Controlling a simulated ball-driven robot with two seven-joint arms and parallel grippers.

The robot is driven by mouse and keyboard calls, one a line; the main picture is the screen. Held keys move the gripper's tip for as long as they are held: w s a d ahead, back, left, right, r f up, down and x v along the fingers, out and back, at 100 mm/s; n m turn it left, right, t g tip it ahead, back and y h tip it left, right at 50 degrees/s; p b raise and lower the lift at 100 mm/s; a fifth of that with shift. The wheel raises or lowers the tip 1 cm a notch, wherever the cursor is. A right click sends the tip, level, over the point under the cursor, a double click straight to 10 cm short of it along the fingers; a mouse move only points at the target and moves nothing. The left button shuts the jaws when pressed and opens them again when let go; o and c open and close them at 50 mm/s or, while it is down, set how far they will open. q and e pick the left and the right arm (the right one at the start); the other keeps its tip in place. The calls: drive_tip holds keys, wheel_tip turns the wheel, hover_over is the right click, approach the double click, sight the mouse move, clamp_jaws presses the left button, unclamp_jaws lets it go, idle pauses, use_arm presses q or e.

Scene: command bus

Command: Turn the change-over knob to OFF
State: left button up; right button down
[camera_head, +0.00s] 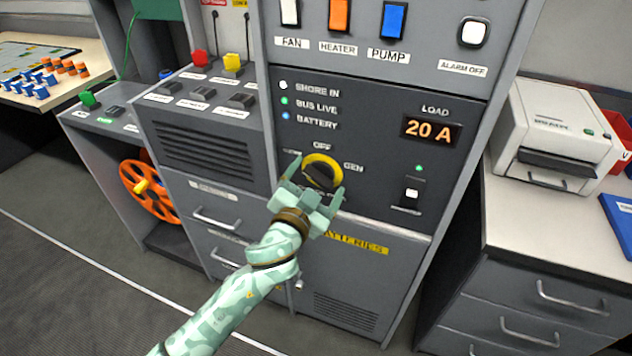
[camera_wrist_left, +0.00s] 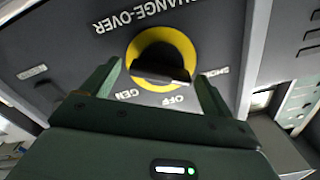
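The change-over knob (camera_head: 323,173) is a black grip bar on a yellow ring, set in the dark panel. In the left wrist view the knob (camera_wrist_left: 160,66) appears upside down, its bar lying roughly level across the ring. The OFF label (camera_head: 322,146) is above the knob and GEN (camera_head: 353,167) is to its right. The SHORE label (camera_wrist_left: 217,73) shows in the wrist view. My left gripper (camera_head: 318,175) is open, a finger on each side of the knob. Visible gaps separate the fingers from the bar in the wrist view (camera_wrist_left: 158,73). My right gripper is out of view.
A small white switch (camera_head: 411,194) sits right of the knob, below the load display (camera_head: 431,131) reading 20 A. Rocker switches (camera_head: 339,15) line the panel above. A grey console (camera_head: 210,140) juts out at left. A printer (camera_head: 550,135) stands on the right counter.

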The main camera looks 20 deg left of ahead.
use_arm(q)
drive_tip(key=c, duration=0.9)
drive_tip(key=shift+o, duration=0.2)
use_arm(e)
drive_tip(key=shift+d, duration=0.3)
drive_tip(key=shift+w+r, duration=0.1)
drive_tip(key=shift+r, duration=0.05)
use_arm(q)
drive_tip(key=shift+r+m+p, duration=0.1)
drive_tip(key=shift+m+p, duration=0.35)
drive_tip(key=shift+m, duration=0.15)
drive_tip(key=shift+m+p, duration=0.6)
drive_tip(key=shift+m, duration=0.6)
drive_tip(key=m+p, duration=0.1)
drive_tip(key=m, duration=0.3)
drive_tip(key=shift+d+m, duration=0.1)
drive_tip(key=shift+m, duration=0.2)
drive_tip(key=shift+f+m+p, duration=0.2)
drive_tip(key=shift+m+p, duration=0.1)
drive_tip(key=shift+m, duration=0.6)
drive_tip(key=shift+f+m+p, duration=0.15)
drive_tip(key=shift+m+p, duration=0.15)
drive_tip(key=shift+m, duration=0.6)
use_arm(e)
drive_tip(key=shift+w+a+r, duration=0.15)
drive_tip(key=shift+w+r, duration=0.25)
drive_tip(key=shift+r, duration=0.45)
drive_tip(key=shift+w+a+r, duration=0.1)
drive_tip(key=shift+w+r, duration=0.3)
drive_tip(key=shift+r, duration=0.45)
